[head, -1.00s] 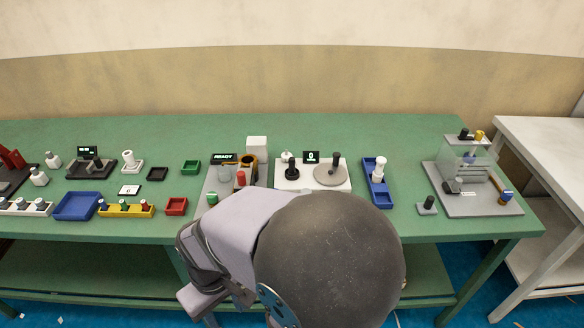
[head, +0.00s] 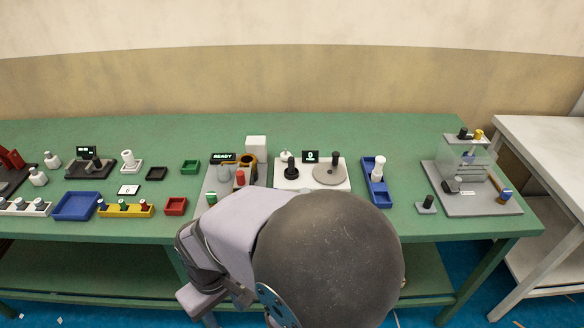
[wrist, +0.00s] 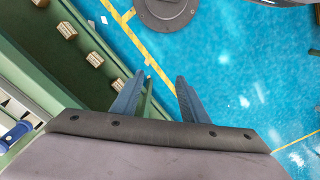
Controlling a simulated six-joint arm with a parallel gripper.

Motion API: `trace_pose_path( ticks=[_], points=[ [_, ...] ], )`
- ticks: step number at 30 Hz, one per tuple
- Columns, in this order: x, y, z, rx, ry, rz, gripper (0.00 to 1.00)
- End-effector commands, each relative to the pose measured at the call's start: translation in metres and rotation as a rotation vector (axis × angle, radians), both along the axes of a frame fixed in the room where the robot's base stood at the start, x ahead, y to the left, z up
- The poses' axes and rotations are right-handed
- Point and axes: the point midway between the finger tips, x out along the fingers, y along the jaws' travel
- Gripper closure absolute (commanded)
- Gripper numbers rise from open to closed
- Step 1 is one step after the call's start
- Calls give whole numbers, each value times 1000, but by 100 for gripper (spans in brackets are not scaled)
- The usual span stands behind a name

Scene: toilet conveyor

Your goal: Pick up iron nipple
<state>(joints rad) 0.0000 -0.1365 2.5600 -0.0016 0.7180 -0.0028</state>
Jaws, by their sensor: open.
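I cannot pick out an iron nipple with certainty in either view. Several small dark parts stand on the green table (head: 330,132) in the head view, too small to identify. My gripper (wrist: 160,76) shows in the wrist view with its two fingers apart and nothing between them. It points down past the table edge, over the blue floor (wrist: 225,95). In the head view my arm hides the front middle of the table, and the gripper is out of sight.
The table holds a blue tray (head: 76,206), a yellow rack (head: 126,210), a red bin (head: 175,206), a green bin (head: 190,166), a white station with a round disc (head: 331,174), a blue holder (head: 371,187) and a clear-walled station (head: 480,208). Wooden blocks (wrist: 66,30) lie below table level.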

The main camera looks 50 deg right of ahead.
Motion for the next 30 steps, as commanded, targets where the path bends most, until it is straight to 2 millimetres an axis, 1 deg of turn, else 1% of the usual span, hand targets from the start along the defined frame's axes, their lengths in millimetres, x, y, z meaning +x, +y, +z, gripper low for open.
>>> trace_pose_path(
  ticks=[11,12,18,20,22,23,26,29,30],
  points=[
    [0,0,0,0,0,0,59],
    [0,0,0,0,0,0,62],
    [0,0,0,0,0,0,62],
    [1,0,0,1,-3,-1,62],
    [6,0,1,6,-18,-6,62],
    [11,0,1,9,-30,-10,62],
    [34,-1,5,25,-97,-32,62],
    [73,-7,12,42,-213,-71,62],
    [93,-12,17,44,-273,-94,62]
  ],
)
